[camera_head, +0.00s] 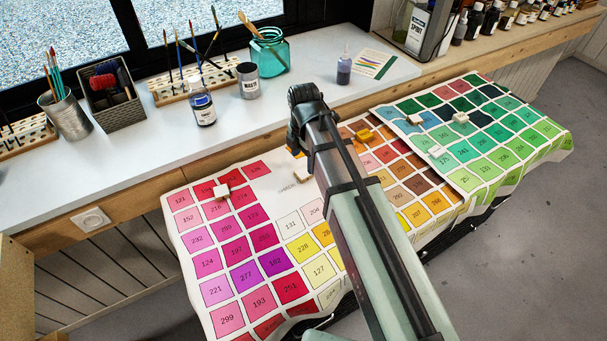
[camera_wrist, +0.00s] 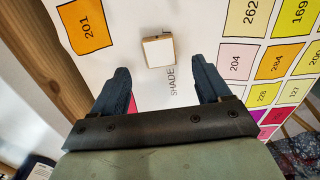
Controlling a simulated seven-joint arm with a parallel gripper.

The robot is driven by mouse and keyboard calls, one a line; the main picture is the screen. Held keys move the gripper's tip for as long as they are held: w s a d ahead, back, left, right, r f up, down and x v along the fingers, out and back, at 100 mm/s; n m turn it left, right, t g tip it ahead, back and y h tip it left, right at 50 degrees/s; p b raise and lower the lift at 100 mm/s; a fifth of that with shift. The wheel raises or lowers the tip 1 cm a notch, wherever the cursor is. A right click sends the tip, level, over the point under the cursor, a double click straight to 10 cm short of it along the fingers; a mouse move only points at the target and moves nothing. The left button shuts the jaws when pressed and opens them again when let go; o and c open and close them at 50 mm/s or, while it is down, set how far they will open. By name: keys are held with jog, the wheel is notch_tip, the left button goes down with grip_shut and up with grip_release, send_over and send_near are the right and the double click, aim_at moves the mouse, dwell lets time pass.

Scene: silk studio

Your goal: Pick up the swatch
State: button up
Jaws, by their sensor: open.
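A small white block with a wooden edge, likely the swatch (camera_wrist: 158,51), lies on the printed colour chart (camera_wrist: 120,20) beside the word "SHADE". My gripper (camera_wrist: 160,66) is open. Its two dark fingers point at the block, one to either side in the picture, and nothing is between them. The block appears just beyond the fingertips; I cannot tell the height gap. In the head view, a pale block (camera_head: 300,170) shows beside my arm, on a white part of the chart (camera_head: 270,195). My arm hides most of the gripper there.
Similar small blocks lie elsewhere: a white one (camera_head: 222,191) on the pink squares, an orange one (camera_head: 363,134), and several pale ones on the green chart (camera_head: 460,117). Behind is a white counter (camera_head: 130,160) with a teal jar (camera_head: 270,55), bottles and brush holders.

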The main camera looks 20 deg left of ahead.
aim_at(304, 173)
jog(key=shift+f, duration=2.85)
jog(key=c, duration=1.1)
jog(key=shift+r, duration=0.1)
